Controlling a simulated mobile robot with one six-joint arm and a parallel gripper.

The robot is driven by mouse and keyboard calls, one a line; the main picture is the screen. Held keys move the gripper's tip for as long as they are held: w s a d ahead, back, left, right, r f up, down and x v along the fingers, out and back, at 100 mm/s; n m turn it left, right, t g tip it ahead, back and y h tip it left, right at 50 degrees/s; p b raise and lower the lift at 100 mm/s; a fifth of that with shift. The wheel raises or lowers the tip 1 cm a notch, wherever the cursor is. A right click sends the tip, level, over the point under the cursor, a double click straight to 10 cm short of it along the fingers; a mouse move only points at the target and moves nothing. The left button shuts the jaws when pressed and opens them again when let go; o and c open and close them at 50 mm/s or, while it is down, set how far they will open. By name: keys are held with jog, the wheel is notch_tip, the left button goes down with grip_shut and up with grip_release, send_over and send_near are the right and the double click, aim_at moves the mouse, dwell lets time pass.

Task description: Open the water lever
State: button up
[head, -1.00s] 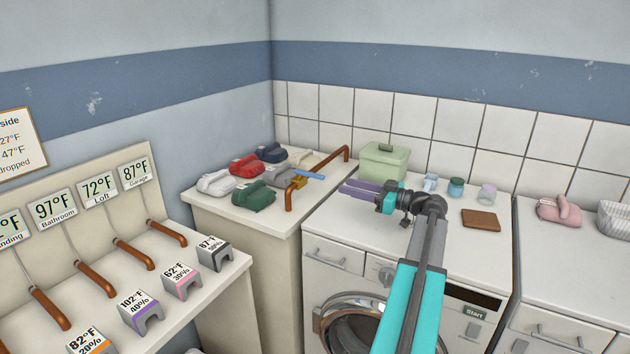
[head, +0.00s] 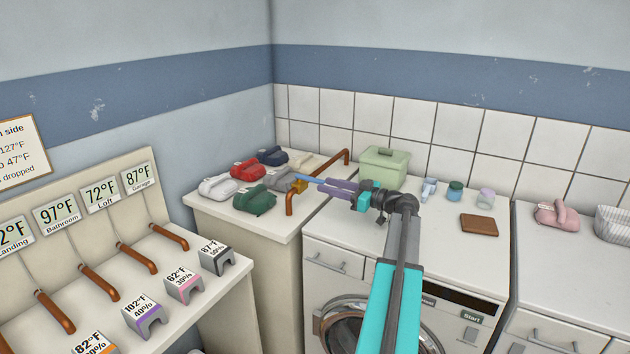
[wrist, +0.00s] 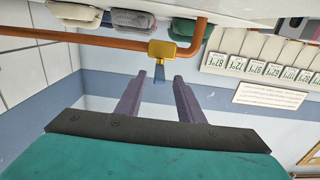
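The water lever (head: 308,180) is a blue handle on a brass-yellow valve (head: 297,187), fitted to a copper pipe (head: 289,204) on the counter left of the washing machine. The lever points right, toward my gripper. In the wrist view the yellow valve (wrist: 162,52) is straight ahead, and the short blue lever (wrist: 159,73) points back at me. My gripper (head: 328,188) has purple fingers and is at the lever's free end. In the wrist view my gripper (wrist: 159,76) is open, with a gap on each side of the lever end. Contact cannot be seen.
Several irons, including a green one (head: 254,200) and a grey one (head: 284,180), stand close behind and left of the valve. A green box (head: 383,167) stands on the washing machine behind my arm. Small jars and a brown block (head: 479,225) are to the right.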

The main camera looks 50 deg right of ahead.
aim_at(302, 179)
jog(key=shift+p+x, duration=0.75)
jog(key=shift+x, duration=2.15)
grip_shut()
